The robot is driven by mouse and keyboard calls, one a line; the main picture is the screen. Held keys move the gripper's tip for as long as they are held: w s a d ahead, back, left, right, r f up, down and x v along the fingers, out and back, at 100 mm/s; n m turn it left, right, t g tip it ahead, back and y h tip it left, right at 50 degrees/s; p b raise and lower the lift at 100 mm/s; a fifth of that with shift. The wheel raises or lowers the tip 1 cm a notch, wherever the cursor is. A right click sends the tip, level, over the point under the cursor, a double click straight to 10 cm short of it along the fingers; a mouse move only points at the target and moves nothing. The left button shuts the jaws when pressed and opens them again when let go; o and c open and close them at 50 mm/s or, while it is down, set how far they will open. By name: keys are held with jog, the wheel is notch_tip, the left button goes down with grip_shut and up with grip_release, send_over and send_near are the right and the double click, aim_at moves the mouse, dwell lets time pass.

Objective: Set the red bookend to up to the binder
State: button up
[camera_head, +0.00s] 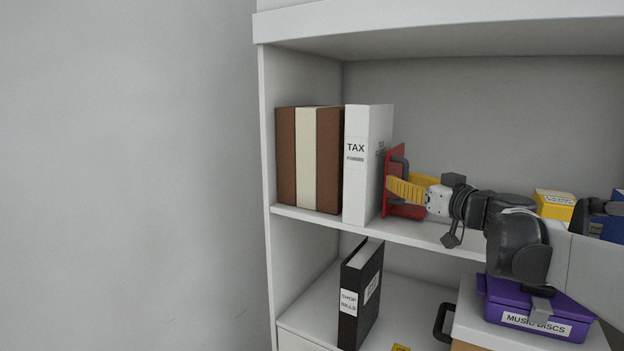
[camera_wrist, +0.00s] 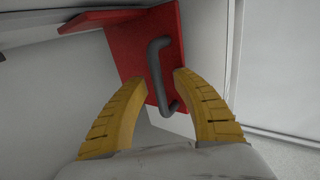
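The red bookend (camera_head: 394,192) stands upright on the upper shelf, just right of the white TAX binder (camera_head: 367,165). Whether the two touch or a thin gap is left, I cannot tell. The bookend has a dark handle on its right face. In the wrist view, the red bookend (camera_wrist: 133,40) and its handle (camera_wrist: 157,70) lie ahead of my gripper. My gripper (camera_head: 395,175) has yellow fingers and reaches in from the right. In the wrist view its fingertips (camera_wrist: 160,78) are spread on either side of the handle, with visible gaps.
Brown and cream books (camera_head: 306,160) stand left of the binder. A yellow box (camera_head: 555,204) and a blue object (camera_head: 613,226) sit farther right on that shelf. Below are a black SHOP BILLS binder (camera_head: 360,295) and a purple MUSIC DISCS box (camera_head: 530,312).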

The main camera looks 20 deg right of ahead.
jog(key=s, duration=1.2)
jog(key=shift+d, duration=0.3)
